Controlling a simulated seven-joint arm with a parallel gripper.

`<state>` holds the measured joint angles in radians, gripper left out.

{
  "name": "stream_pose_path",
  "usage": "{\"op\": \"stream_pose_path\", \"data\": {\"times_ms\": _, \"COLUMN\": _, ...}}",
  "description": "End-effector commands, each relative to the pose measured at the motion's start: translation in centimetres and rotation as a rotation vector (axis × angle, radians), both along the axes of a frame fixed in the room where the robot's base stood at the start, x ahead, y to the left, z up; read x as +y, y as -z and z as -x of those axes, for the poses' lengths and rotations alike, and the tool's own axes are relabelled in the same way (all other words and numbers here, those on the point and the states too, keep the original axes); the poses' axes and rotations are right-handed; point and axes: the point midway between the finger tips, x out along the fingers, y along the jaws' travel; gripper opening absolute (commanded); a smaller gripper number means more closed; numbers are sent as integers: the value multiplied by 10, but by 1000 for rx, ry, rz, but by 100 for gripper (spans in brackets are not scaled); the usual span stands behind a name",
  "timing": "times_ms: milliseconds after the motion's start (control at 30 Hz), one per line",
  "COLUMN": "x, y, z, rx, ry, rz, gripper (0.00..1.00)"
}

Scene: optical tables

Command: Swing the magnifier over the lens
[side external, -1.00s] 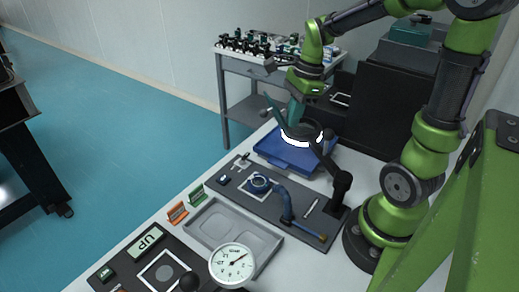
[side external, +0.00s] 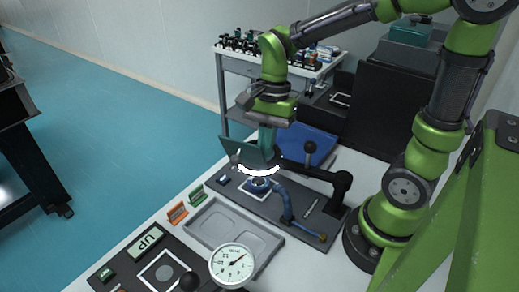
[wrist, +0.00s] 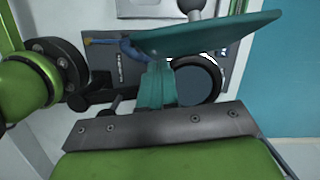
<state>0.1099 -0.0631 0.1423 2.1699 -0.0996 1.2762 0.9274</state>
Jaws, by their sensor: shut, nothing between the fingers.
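The magnifier, with a lit white rim (side external: 259,174), is on a black jointed arm (side external: 312,172) above the dark mat. A raised teal flap (side external: 238,151) stands at its ring; it also shows in the wrist view (wrist: 210,36). The blue-rimmed lens (side external: 260,184) lies on a white square on the mat, partly hidden by the magnifier, which overlaps it in the side view. My gripper (side external: 267,152) is shut and empty, pointing down at the magnifier's ring. In the wrist view its teal fingers (wrist: 157,82) are beside the dark ring (wrist: 213,75); contact is unclear.
A blue tray (side external: 312,143) lies behind the mat. A blue bent tool (side external: 286,204) is on the mat. A grey tray (side external: 230,232), a dial gauge (side external: 232,264) and small orange and green signs stand nearer the camera.

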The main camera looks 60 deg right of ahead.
Motion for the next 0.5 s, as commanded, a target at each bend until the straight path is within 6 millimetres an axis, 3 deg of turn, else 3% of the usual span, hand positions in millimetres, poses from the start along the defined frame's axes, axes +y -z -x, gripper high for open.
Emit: {"op": "stream_pose_path", "data": {"times_ms": 500, "x": 11, "y": 0, "z": 6, "rx": 3, "ry": -61, "rz": -4, "gripper": 0}}
